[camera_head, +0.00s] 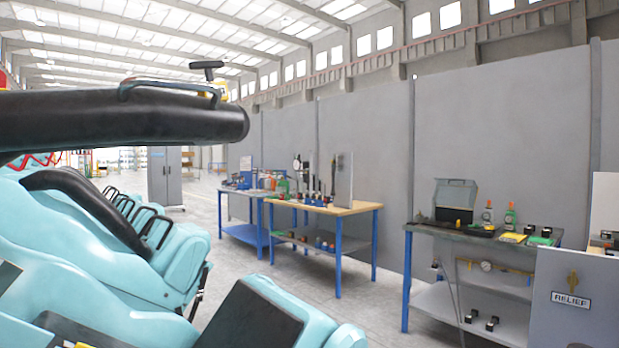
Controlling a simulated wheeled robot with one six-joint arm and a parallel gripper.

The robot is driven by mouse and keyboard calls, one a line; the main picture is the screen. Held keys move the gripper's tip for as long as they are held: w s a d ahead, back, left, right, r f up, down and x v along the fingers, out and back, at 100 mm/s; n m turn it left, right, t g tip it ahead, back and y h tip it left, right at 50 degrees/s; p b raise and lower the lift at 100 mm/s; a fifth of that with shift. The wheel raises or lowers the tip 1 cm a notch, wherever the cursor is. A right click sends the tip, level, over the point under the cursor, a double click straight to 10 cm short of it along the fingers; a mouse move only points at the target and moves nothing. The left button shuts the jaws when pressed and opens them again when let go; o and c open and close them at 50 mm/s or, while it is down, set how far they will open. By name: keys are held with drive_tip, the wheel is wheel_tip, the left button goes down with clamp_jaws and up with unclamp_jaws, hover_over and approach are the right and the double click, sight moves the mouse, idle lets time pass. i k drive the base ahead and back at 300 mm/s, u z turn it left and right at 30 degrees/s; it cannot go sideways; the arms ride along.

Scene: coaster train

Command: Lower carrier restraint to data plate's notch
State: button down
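A thick black padded bar (120,117), which looks like a raised carrier restraint, runs level across the upper left and ends in mid-air. A grey metal grab handle (165,88) is fixed on top of it. A small black T-shaped piece (207,66) shows just above its right end. Below, a second black padded bar (85,200) lies low over a turquoise seat (180,265). No data plate or notch can be clearly made out. My gripper is not in view.
A turquoise seat with a dark pad (252,328) fills the lower middle. Blue-legged workbenches (352,209) with tools stand along the grey wall. Open floor (300,290) lies between.

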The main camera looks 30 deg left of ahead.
sight(134, 112)
drive_tip(key=u, duration=1.7)
